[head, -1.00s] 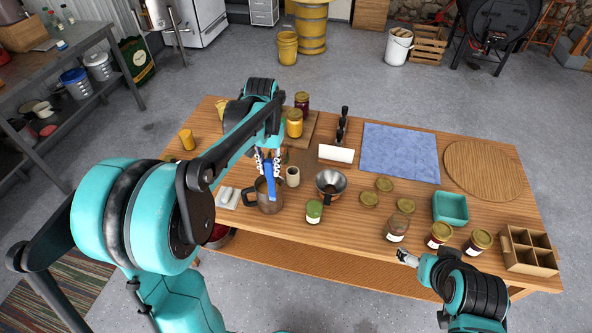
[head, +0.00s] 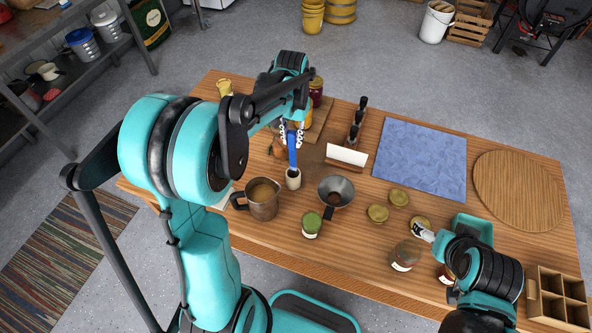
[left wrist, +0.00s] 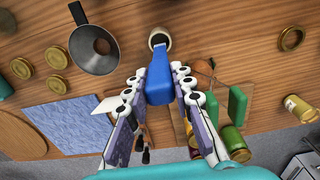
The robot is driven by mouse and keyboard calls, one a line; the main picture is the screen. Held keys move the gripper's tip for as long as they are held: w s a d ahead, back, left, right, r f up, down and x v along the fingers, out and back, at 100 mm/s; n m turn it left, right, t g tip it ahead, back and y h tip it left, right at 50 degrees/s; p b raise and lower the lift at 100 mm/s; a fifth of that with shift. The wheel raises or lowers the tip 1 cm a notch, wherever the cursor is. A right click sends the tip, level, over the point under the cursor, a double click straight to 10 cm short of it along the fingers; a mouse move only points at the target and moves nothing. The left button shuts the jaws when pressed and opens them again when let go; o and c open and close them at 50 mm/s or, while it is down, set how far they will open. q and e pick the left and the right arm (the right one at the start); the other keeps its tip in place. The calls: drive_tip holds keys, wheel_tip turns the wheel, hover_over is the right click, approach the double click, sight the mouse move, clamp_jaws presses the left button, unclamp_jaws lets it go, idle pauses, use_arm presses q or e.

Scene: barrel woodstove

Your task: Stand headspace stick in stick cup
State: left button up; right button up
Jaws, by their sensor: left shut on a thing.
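The blue headspace stick (head: 292,150) is held upright in my left gripper (head: 291,134). The gripper's fingers are shut on its upper part. The small cream stick cup (head: 293,181) stands on the table directly below. In the left wrist view the stick (left wrist: 158,82) points at the mouth of the cup (left wrist: 159,36). Its lower tip overlaps the cup's opening; I cannot tell whether it is inside or just above. My right gripper (head: 424,233) is low over the right of the table by a jar lid, and its finger opening is unclear.
A metal pot (head: 262,205) stands left of the cup and a funnel (head: 336,191) right of it. A green-topped jar (head: 311,224) is in front. A white card (head: 346,156) and blue cloth (head: 422,160) lie to the right. A divided wooden box (head: 556,300) is at the right corner.

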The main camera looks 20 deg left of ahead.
sight(293, 155)
use_arm(q)
wheel_tip(293, 155, down, 9)
drive_tip(key=shift+w+b, duration=0.1)
drive_tip(key=shift+b, duration=0.85)
drive_tip(key=shift+r, duration=0.1)
drive_tip(key=o, duration=0.5)
drive_tip(key=shift+f, duration=0.2)
drive_tip(key=o, duration=0.4)
drive_tip(key=shift+r, duration=0.15)
